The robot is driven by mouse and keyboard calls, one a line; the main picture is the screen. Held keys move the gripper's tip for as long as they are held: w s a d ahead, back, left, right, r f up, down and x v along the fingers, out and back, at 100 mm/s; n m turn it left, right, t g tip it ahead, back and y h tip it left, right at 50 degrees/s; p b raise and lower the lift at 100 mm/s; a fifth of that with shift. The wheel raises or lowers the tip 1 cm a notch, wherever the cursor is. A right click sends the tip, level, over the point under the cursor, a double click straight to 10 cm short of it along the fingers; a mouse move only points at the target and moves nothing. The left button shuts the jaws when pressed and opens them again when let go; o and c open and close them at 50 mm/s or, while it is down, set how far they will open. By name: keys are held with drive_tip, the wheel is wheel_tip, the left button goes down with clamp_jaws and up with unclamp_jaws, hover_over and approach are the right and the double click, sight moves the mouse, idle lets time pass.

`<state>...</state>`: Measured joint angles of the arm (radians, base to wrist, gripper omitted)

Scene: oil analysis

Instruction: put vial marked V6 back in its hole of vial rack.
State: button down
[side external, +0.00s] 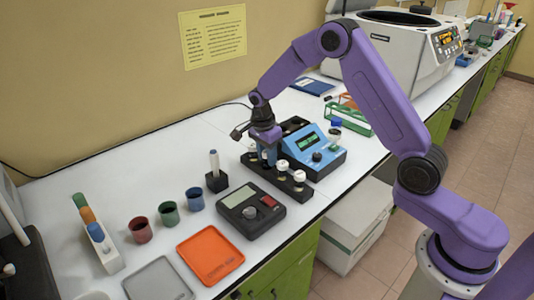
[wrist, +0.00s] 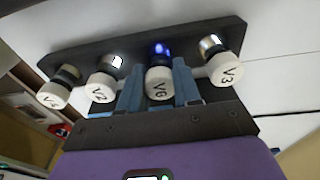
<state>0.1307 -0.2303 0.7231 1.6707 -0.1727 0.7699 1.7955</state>
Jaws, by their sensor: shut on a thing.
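The vial marked V6 (wrist: 158,84) has a white cap, and a blue part shows behind the cap. My gripper (wrist: 159,88) has its blue fingers on both sides of V6 and is shut on it. It also shows in the side view (side external: 267,155), low over the vial rack. The black vial rack (wrist: 190,38) also shows in the side view (side external: 262,182). V6 is in line with the other vials, between V2 (wrist: 101,86) and V3 (wrist: 226,68). V4 (wrist: 54,94) is at the left end. How deep V6 sits in its hole is hidden.
A blue device (side external: 318,150) stands close behind the rack, and a black scale (side external: 250,209) stands in front. A small black holder (side external: 216,181), three coloured cups and an orange tray (side external: 211,255) are to the left. Neighbouring vials stand close to my fingers.

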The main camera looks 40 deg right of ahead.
drive_tip(key=shift+f, duration=0.15)
drive_tip(key=shift+c, duration=2)
unclamp_jaws()
drive_tip(key=shift+r, duration=3.55)
